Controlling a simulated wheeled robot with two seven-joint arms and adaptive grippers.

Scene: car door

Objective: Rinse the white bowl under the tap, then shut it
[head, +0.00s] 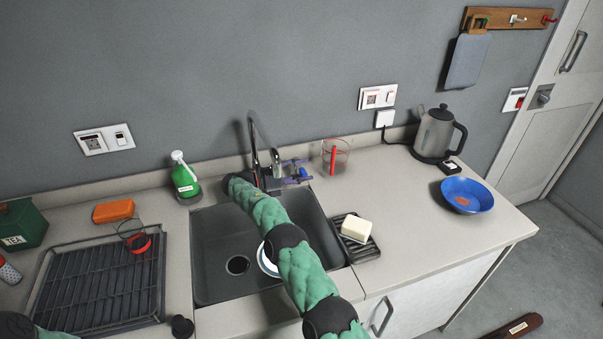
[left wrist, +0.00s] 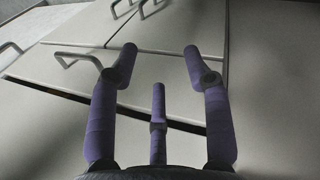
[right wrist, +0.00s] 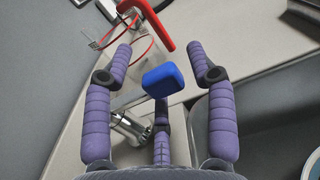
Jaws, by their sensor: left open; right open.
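The white bowl (head: 266,262) lies in the dark sink (head: 215,238), largely hidden behind my right arm; part of its rim shows at the right wrist view's lower right edge (right wrist: 313,165). The dark tap (head: 254,145) stands behind the sink. My right gripper (head: 296,168) is open at the tap. In the right wrist view, the blue tap lever (right wrist: 165,81) lies between its spread purple fingers, with no grip on it visible. No water can be made out. My left gripper (left wrist: 160,55) is open and empty, facing cabinet fronts.
A soap block (head: 356,228) sits on a black rack beside the sink. A green bottle (head: 185,178) is left of the tap. A kettle (head: 436,133) and blue bowl (head: 467,195) stand farther right.

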